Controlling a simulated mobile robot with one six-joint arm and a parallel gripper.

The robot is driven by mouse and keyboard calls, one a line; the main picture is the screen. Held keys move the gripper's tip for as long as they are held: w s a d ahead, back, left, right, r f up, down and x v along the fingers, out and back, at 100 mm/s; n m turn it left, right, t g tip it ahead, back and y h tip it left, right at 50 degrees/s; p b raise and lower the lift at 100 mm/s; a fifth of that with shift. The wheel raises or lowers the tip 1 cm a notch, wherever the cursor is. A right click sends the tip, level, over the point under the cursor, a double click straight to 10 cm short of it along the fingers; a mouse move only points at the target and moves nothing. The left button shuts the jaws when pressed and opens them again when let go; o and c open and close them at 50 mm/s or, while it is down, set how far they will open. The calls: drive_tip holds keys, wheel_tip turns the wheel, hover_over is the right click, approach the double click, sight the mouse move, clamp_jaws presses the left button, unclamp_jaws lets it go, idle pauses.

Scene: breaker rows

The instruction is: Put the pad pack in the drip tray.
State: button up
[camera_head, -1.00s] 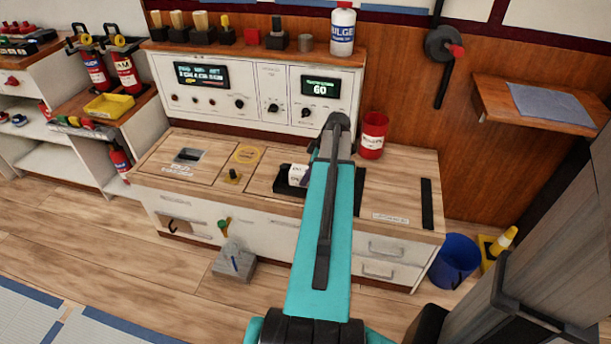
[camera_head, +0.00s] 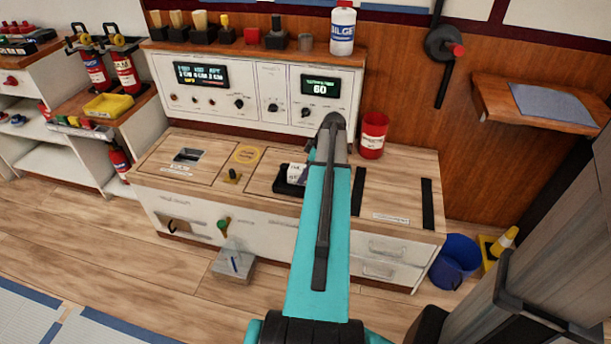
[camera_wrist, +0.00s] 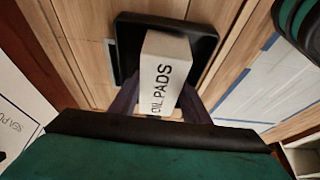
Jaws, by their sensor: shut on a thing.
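The pad pack (camera_wrist: 165,75) is a white box lettered "OIL PADS". In the wrist view it stands between the two dark fingers of my gripper (camera_wrist: 158,103), which is shut on it. The black drip tray (camera_wrist: 203,42) lies behind and below the pack in that view, with the pack over its area. In the head view the pack (camera_head: 297,171) shows at the left edge of my arm, above the drip tray (camera_head: 281,189) on the counter. My arm hides the gripper and part of the tray there. I cannot tell whether the pack touches the tray floor.
A red can (camera_head: 373,136) stands on the counter right of my arm. A control panel (camera_head: 262,95) rises behind. A blue bucket (camera_head: 455,262) stands on the floor at right.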

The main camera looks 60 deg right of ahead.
drive_tip(key=shift+f, duration=0.65)
drive_tip(key=shift+f, duration=0.2)
drive_tip(key=o, duration=1.2)
drive_tip(key=shift+r, duration=0.15)
drive_tip(key=p+v, duration=0.1)
drive_tip(key=v, duration=1.1)
drive_tip(key=shift+r+p, duration=0.1)
drive_tip(key=shift+p, duration=0.3)
